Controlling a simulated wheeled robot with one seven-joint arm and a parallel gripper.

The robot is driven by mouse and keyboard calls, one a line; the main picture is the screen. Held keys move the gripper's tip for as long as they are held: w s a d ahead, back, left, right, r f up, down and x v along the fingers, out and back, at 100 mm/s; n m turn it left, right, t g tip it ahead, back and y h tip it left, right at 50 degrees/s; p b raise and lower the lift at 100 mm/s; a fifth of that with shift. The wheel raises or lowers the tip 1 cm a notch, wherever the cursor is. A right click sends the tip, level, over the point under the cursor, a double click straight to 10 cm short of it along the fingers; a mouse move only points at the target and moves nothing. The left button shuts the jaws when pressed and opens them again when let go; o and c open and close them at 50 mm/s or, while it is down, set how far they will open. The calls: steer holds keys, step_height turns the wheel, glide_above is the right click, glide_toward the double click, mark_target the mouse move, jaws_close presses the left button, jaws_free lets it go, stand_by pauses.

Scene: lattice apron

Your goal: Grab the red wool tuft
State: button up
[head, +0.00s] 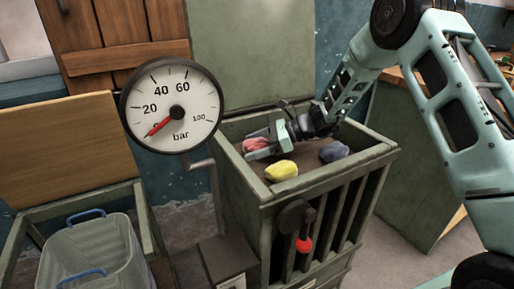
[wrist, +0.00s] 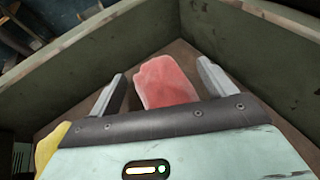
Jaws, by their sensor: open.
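The red wool tuft (head: 256,144) lies in the back left part of the green slatted crate (head: 330,175), on its brown floor. My gripper (head: 268,138) is down inside the crate at the tuft, partly covering it in the head view. In the wrist view the tuft (wrist: 166,82) shows between the two spread fingers of my gripper (wrist: 162,82), with a gap on either side. The gripper is open and holds nothing. The tuft's near end is hidden behind the gripper body.
A yellow tuft (head: 281,170) lies just in front of my gripper, and a blue-grey tuft (head: 334,151) lies to its right. Crate walls (wrist: 75,75) rise close around the gripper. A round pressure gauge (head: 172,105) stands left of the crate. A clear bin (head: 90,255) is at lower left.

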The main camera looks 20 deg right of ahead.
steer(key=shift+w+a+f, duration=0.2)
steer(key=shift+a+f, duration=0.05)
steer(key=shift+a, duration=0.25)
steer(key=c, duration=1)
steer(key=shift+r, duration=0.15)
